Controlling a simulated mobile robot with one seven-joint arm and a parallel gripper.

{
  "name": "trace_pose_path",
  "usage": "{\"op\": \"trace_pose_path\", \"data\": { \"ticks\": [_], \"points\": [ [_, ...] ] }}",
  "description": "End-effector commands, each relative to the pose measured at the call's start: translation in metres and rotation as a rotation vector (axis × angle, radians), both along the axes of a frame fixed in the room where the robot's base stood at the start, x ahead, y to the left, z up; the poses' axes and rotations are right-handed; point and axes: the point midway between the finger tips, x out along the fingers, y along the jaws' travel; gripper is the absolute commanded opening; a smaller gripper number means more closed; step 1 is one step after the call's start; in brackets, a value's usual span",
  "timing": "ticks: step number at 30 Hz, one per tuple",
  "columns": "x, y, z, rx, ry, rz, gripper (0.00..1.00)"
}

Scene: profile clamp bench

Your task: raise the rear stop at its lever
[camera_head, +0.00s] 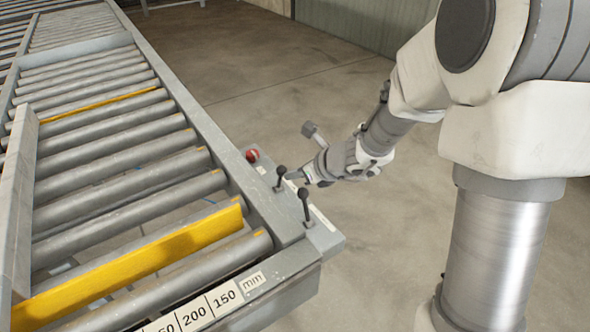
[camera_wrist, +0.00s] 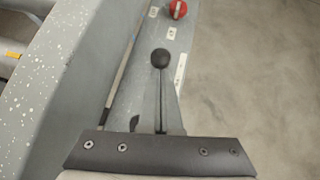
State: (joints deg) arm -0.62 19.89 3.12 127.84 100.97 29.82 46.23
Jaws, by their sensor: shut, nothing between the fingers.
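Two levers with black ball knobs stand on the grey rail at the conveyor's right side: a far lever (camera_head: 281,171) and a near lever (camera_head: 304,194). My gripper (camera_head: 293,175) is shut and empty, with its tip right beside the far lever. In the wrist view a black-knobbed lever (camera_wrist: 160,58) stands ahead of my gripper (camera_wrist: 160,153), whose dark edge hides the lever's foot. I cannot tell whether they touch. A far yellow stop (camera_head: 98,105) shows as a thin strip between rollers. A near yellow stop (camera_head: 150,258) stands well above the rollers.
A red button (camera_head: 252,155) sits on the rail beyond the far lever; it also shows in the wrist view (camera_wrist: 178,9). A grey side plate (camera_head: 18,200) stands along the rollers at left. The floor (camera_head: 260,60) right of the conveyor is clear.

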Motion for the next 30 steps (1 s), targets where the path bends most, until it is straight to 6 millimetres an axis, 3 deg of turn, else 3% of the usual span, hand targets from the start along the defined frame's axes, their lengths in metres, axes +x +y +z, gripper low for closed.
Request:
{"op": "trace_pose_path", "data": {
  "ticks": [12, 30],
  "points": [
    [0.012, 0.009, 0.019, -0.078, 0.119, 0.002, 0.0],
    [0.034, 0.024, 0.019, -0.143, 0.217, -0.001, 0.0]
  ]
}}
